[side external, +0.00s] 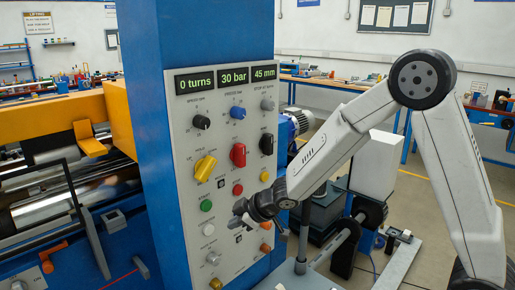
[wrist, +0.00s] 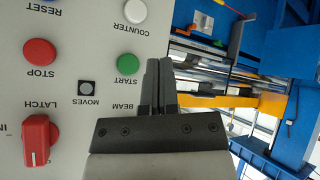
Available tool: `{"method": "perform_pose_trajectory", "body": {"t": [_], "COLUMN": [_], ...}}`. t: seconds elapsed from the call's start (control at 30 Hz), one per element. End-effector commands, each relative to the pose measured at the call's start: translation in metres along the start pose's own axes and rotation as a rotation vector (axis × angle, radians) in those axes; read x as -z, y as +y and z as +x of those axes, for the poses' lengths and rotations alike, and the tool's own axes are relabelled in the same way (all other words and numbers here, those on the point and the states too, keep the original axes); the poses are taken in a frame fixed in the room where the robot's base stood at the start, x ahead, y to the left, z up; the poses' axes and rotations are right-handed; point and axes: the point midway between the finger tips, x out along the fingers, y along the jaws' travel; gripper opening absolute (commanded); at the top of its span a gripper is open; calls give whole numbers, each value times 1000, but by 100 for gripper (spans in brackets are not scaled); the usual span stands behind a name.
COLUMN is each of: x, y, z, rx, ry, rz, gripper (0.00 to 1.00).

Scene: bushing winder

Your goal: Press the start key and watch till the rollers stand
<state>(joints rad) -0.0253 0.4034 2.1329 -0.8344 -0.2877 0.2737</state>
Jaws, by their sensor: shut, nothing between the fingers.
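The green start key (side external: 206,205) is on the grey panel of the blue column. It also shows in the wrist view (wrist: 127,65), labelled START. My gripper (side external: 238,213) is in front of the panel, right of the start key in the side view. In the wrist view its closed, empty fingers (wrist: 159,65) show just right of the key; I cannot tell how far they are from the panel. The shiny rollers (side external: 75,195) are in the machine at the left, partly hidden by a dark frame.
The red stop key (wrist: 39,53), white counter key (wrist: 132,11) and red latch knob (wrist: 38,140) are near the start key. A yellow knob (side external: 205,167) sits above it in the side view. Other displays read 30 bar and 45 mm.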

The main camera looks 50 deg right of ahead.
Motion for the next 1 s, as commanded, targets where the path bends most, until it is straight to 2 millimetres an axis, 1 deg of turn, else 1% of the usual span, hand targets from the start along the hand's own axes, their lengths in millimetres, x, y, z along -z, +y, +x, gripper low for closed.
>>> {"method": "perform_pose_trajectory", "body": {"t": [0.6,0.8,1.0], "x": [29,36,38], "y": [30,36,39], "z": [41,50,54], "rx": [-1,0,-1], "ry": [-2,-1,-1], "rz": [0,1,0], "gripper": [0,0,0]}}
